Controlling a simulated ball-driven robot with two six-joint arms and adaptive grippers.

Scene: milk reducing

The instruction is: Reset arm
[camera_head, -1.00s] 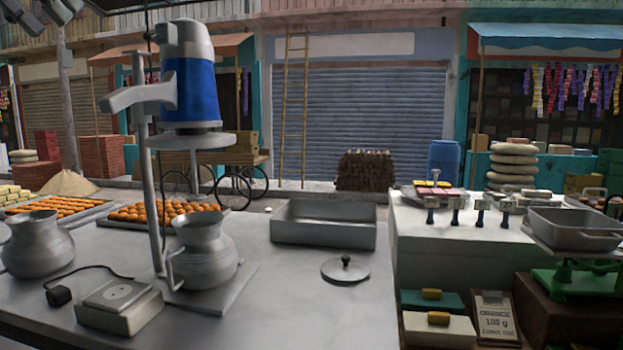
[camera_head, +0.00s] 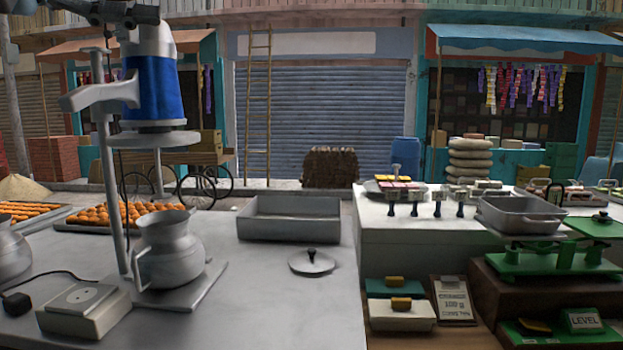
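Dark parts of my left arm and gripper (camera_head: 125,17) show at the top left edge, at the top of the blue motor (camera_head: 155,88) of the stand mixer. They are partly cut off, and I cannot tell whether the fingers are open or touching the motor. My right gripper is not in view. A metal pitcher (camera_head: 168,250) stands upright on the mixer's base plate (camera_head: 205,287), under the motor.
A grey tray (camera_head: 290,228) and a round lid (camera_head: 312,263) lie on the metal table (camera_head: 290,320). A switch box (camera_head: 83,310) sits front left. A white counter (camera_head: 400,240), a grey pan (camera_head: 520,215) and a green scale (camera_head: 550,262) stand right. The table's front middle is clear.

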